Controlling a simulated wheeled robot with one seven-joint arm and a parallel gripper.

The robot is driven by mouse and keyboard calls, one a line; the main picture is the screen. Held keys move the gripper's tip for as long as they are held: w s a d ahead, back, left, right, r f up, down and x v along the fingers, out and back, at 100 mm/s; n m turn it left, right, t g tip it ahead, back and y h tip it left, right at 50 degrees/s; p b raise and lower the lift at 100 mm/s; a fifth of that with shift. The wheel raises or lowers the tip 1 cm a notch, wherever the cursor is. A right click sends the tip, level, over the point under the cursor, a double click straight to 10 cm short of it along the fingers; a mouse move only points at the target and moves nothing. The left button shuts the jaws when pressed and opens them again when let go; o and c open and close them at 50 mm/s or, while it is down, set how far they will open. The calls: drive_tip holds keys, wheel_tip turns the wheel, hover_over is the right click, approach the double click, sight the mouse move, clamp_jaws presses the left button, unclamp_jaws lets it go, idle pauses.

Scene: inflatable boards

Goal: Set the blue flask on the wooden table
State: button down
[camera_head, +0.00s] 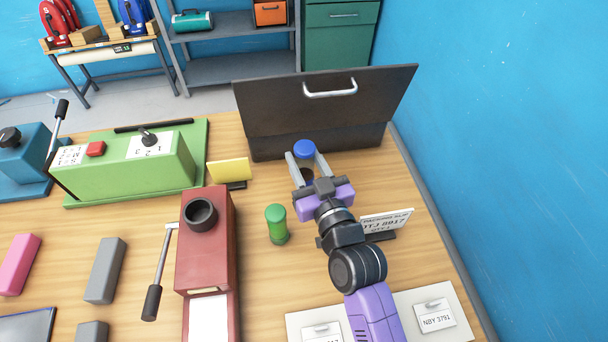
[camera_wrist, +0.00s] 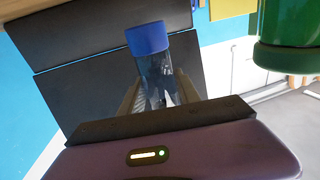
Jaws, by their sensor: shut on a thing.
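The blue flask has a round blue cap (camera_head: 304,149). In the wrist view the flask (camera_wrist: 152,60) shows its blue cap and clear bluish body between my two fingers. My gripper (camera_head: 306,160) is shut on the flask, just in front of the black box with its lid raised. The wrist view shows my gripper (camera_wrist: 158,95) with a finger on each side of the body. The wooden table (camera_head: 260,215) lies beneath. I cannot tell whether the flask's base touches the table.
A black box (camera_head: 325,100) with a silver handle stands behind my gripper. A green flask (camera_head: 276,224) stands to the left, beside a red machine (camera_head: 205,240) with a lever. A label stand (camera_head: 386,221) is close right of my arm. Bare table lies between the green flask and black box.

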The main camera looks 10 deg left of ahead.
sight(308, 183)
drive_tip(key=shift+f+b, duration=1.05)
drive_tip(key=shift+f, duration=1.5)
drive_tip(key=shift+f+b, duration=0.65)
drive_tip(key=shift+b, duration=0.1)
